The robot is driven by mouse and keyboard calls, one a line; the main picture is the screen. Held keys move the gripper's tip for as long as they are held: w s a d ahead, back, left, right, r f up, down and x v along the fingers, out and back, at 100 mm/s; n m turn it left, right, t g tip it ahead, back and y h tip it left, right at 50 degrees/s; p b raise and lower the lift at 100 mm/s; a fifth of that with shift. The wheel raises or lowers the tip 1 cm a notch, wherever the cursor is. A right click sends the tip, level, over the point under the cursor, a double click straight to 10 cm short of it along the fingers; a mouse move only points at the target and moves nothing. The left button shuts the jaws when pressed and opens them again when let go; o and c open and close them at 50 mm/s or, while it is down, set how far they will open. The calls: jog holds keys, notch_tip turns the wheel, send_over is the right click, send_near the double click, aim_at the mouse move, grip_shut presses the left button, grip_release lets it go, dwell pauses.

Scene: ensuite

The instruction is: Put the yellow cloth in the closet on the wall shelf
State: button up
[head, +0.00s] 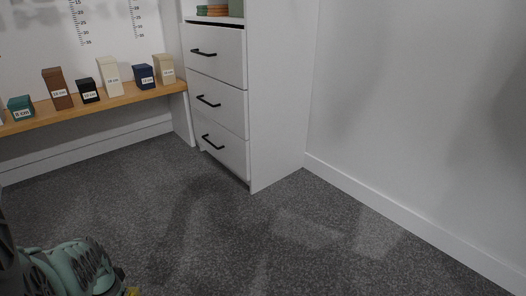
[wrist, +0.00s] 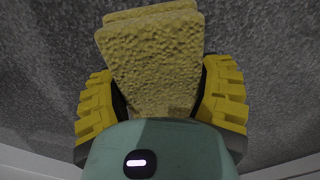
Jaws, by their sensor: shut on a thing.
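The yellow cloth (wrist: 155,60) is a folded, rough-textured stack in the wrist view. My gripper (wrist: 163,82) is shut on it, with a yellow finger on each side. The cloth is above grey carpet. In the head view my arm is at the bottom left, and only a yellow bit of the gripper (head: 133,292) shows at the lower edge. A wooden shelf (head: 118,101) runs along the wall at the upper left. I cannot tell whether it is the wall shelf of the task.
Several labelled blocks, among them a brown one (head: 57,88), stand along the wooden shelf. A white drawer unit (head: 277,100) stands right of it, with folded green and orange items (head: 212,10) in its upper opening. The carpet (head: 260,240) in front is clear, up to the right wall (head: 420,110).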

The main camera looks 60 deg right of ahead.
jog(key=shift+w+a+r, duration=0.1)
jog(key=shift+w+r, duration=0.4)
jog(key=shift+w, duration=0.15)
jog(key=shift+w+r, duration=0.35)
jog(key=shift+r, duration=0.1)
jog(key=shift+w+a+r+n, duration=0.15)
jog(key=shift+w+r+n, duration=0.15)
jog(key=shift+w+r, duration=0.3)
jog(key=w+a+r+n, duration=0.3)
jog(key=w+r, duration=0.1)
jog(key=r, duration=0.6)
jog(key=w+a+r+n, duration=0.2)
jog(key=w+r, duration=0.2)
jog(key=r, duration=0.6)
jog(key=w+a+r+n, duration=0.3)
jog(key=w+r, duration=0.1)
jog(key=r, duration=0.6)
notch_tip(320, 180, up, 110)
jog(key=s+a+n+p, duration=0.2)
jog(key=p, duration=9.9)
jog(key=shift+n, duration=0.3)
